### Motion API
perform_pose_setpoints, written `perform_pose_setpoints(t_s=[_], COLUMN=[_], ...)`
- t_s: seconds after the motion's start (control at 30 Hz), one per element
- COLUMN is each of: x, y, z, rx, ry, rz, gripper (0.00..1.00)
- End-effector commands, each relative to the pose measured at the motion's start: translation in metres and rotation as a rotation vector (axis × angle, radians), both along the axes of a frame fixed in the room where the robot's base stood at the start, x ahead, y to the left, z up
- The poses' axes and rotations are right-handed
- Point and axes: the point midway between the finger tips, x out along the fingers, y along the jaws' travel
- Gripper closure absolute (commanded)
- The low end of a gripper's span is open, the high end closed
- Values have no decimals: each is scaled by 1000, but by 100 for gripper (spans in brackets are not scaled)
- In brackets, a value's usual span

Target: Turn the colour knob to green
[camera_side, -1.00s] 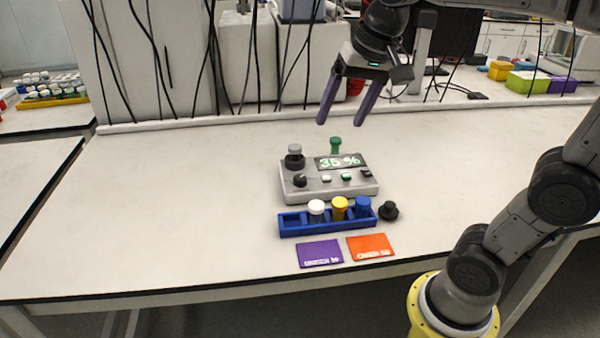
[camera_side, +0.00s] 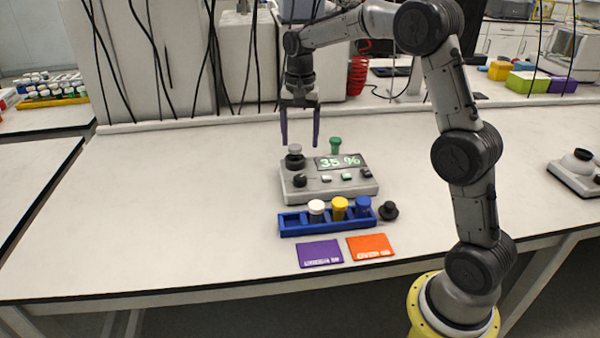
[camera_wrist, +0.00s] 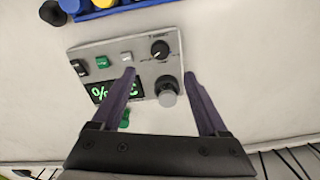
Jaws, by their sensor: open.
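The grey control box (camera_side: 330,188) stands on the bench and its display (camera_side: 340,162) reads 35 %. A small black dial knob (camera_side: 300,181) is at its front left; it also shows in the wrist view (camera_wrist: 160,50), with markings too small to read around it. Behind it stands a black post with a grey cap (camera_side: 295,150), also in the wrist view (camera_wrist: 167,97). My gripper (camera_side: 300,145) is open and empty, pointing down above the box's left part. In the wrist view its fingers (camera_wrist: 160,75) lie either side of the capped post and short of the dial. Contact is not visible.
A blue rack (camera_side: 290,229) with white, yellow and blue capped vials stands in front of the box, beside a black stopper (camera_side: 388,210). Purple (camera_side: 320,254) and orange (camera_side: 370,247) cards lie nearer. A green-topped piece (camera_side: 335,145) stands behind the box. The bench left is clear.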

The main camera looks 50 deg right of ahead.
Motion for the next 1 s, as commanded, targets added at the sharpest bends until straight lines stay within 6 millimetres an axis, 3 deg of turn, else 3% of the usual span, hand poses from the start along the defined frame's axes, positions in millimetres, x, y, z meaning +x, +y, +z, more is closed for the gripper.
perform_pose_setpoints(t_s=[0.3,0.5,0.7,1.0], x=[-1,0,0,0], y=[1,1,1,1], z=[-65,-94,-108,-110], rx=[1,1,0,0], ry=[5,3,1,0], rz=[1,2,2,2], gripper=[23,23,23,23])
